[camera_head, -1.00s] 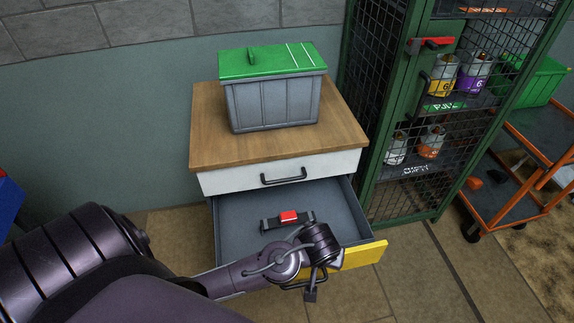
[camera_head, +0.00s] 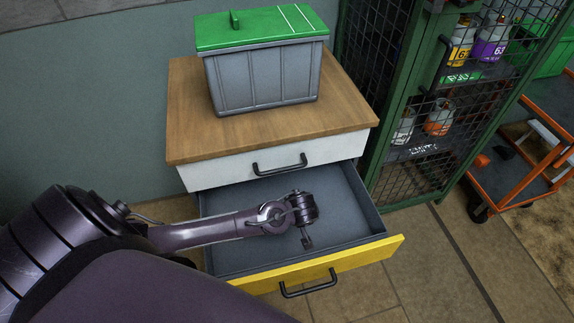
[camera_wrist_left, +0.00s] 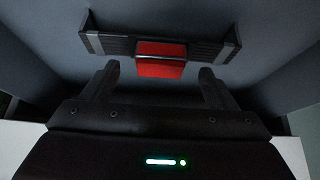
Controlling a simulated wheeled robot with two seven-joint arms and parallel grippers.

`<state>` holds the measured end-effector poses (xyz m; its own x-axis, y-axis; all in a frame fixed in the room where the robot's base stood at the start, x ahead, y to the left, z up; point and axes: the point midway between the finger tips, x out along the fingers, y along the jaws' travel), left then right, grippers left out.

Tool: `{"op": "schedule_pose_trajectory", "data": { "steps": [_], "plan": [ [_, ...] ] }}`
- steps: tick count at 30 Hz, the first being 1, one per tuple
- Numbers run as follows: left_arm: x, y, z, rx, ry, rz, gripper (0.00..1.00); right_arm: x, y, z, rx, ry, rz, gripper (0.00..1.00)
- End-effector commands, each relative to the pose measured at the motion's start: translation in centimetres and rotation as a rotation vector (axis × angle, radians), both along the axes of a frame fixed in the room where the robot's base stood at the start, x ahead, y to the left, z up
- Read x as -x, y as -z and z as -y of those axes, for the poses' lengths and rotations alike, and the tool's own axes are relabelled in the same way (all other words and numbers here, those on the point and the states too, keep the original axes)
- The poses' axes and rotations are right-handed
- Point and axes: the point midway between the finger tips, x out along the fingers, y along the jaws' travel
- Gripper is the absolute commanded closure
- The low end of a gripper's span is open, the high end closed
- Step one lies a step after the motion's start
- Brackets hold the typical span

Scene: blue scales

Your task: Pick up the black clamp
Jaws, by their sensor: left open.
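The black clamp (camera_wrist_left: 115,44) with a red block (camera_wrist_left: 160,60) at its middle lies in the grey drawer, seen in the left wrist view. My left gripper (camera_wrist_left: 158,78) is open and empty, its two fingers pointing at the clamp, with the red part ahead of the gap between them. In the head view my left gripper (camera_head: 306,240) is over the open drawer (camera_head: 345,205), and my arm and wrist hide the clamp. My right gripper is not in view.
The drawer has a yellow front (camera_head: 345,262) and sits in a wooden-topped cabinet (camera_head: 190,120). A grey bin with a green lid (camera_head: 262,75) stands on top. A green mesh cage (camera_head: 410,110) stands close to the right. An orange cart (camera_head: 520,170) is farther right.

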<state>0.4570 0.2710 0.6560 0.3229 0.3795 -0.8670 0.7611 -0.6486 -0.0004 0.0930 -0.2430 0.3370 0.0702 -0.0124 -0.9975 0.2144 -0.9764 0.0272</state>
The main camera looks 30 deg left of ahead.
Motion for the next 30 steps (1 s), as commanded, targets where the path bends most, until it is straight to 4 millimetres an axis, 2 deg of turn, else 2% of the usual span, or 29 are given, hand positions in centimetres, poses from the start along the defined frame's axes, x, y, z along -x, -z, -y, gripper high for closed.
{"op": "schedule_pose_trajectory", "data": {
  "steps": [6,14,25,30],
  "plan": [
    [-0.8,2.2,-1.1,0.0,0.0,0.0,0.2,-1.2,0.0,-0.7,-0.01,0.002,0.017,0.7],
    [-0.9,2.3,-1.1,0.001,0.0,0.0,0.21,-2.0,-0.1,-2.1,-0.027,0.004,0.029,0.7],
    [-0.9,2.3,-1.1,0.001,0.001,0.0,0.7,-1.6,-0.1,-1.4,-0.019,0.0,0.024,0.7],
    [-0.9,2.2,-1.1,0.001,0.0,0.001,0.72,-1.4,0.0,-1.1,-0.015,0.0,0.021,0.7]
  ]
}}
